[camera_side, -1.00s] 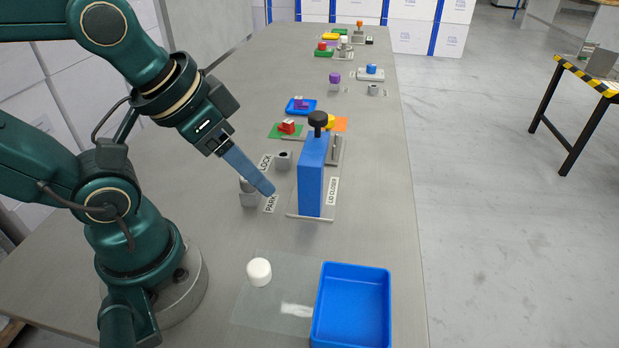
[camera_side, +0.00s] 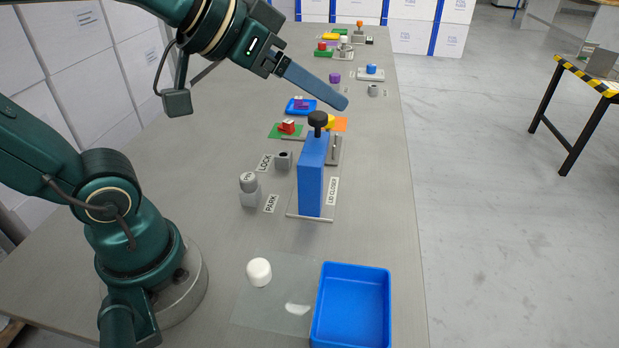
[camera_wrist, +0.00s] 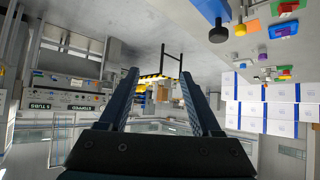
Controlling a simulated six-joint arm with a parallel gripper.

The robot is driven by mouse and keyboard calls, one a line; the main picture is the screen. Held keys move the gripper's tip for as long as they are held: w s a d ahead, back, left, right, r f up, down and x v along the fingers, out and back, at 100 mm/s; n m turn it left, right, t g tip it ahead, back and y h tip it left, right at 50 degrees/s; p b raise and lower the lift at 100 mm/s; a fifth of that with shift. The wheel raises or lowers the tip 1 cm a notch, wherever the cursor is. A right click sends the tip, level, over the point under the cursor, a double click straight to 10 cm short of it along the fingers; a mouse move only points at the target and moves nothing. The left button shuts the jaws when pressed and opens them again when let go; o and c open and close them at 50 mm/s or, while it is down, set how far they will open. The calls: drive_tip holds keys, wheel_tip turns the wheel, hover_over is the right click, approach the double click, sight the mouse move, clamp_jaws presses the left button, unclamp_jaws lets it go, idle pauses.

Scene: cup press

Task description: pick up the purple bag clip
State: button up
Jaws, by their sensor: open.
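A small purple piece, which looks like the bag clip (camera_side: 301,103), lies on a blue tray (camera_side: 290,108) beyond the blue lid closer. In the wrist view the tray (camera_wrist: 276,31) shows at the upper right with a small purple piece on it. My gripper (camera_side: 342,103) is raised over the table, its fingers pointing down and to the right, with their tips right of the tray in the side view. In the wrist view its two fingers (camera_wrist: 158,73) are spread wide with nothing between them. It is apart from the clip.
The tall blue lid closer (camera_side: 312,175) with a black knob (camera_side: 318,119) stands nearer the camera. A red block (camera_side: 287,126) sits on a green plate beside the blue tray. A purple cylinder (camera_side: 335,78) stands farther back. A blue bin (camera_side: 352,305) is in front.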

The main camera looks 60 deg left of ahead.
drive_tip(key=w+a+r+n+t+y, duration=0.1)
drive_tip(key=w+a+r+t, duration=0.2)
drive_tip(key=w, duration=0.4)
drive_tip(key=w+a+r+n+t+y, duration=0.1)
drive_tip(key=w+a+r, duration=0.2)
drive_tip(key=w+r, duration=0.25)
drive_tip(key=n+g+y, duration=0.6)
drive_tip(key=n+y, duration=0.3)
hover_over(298, 100)
drive_tip(key=s+d, duration=0.2)
drive_tip(key=d, duration=0.1)
drive_tip(key=f, duration=2.7)
drive_tip(key=shift+s+a, duration=0.1)
drive_tip(key=shift+s, duration=0.1)
wheel_tip(298, 100, down, 4)
drive_tip(key=shift+w+a+f, duration=0.1)
drive_tip(key=shift+f, duration=0.05)
drive_tip(key=shift+x, duration=1.3)
